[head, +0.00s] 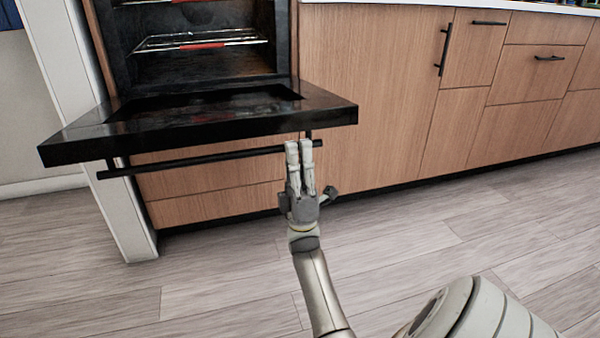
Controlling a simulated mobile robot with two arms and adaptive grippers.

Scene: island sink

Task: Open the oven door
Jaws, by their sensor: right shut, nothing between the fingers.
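The black oven door (215,122) is swung down and lies about level, sticking out in front of the oven cavity (197,30). Its bar handle (215,158) hangs below the door's front edge. My right gripper (299,148) is shut with nothing between its fingers. Its fingertips are at the right part of the door's front edge, by the right end of the handle; I cannot tell whether they touch it. My left gripper is not in view.
Wire racks (200,41) with red strips sit inside the oven. Wooden cabinets (380,90) with black handles run to the right. A white panel (95,120) stands left of the oven. The plank floor (420,240) in front is clear.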

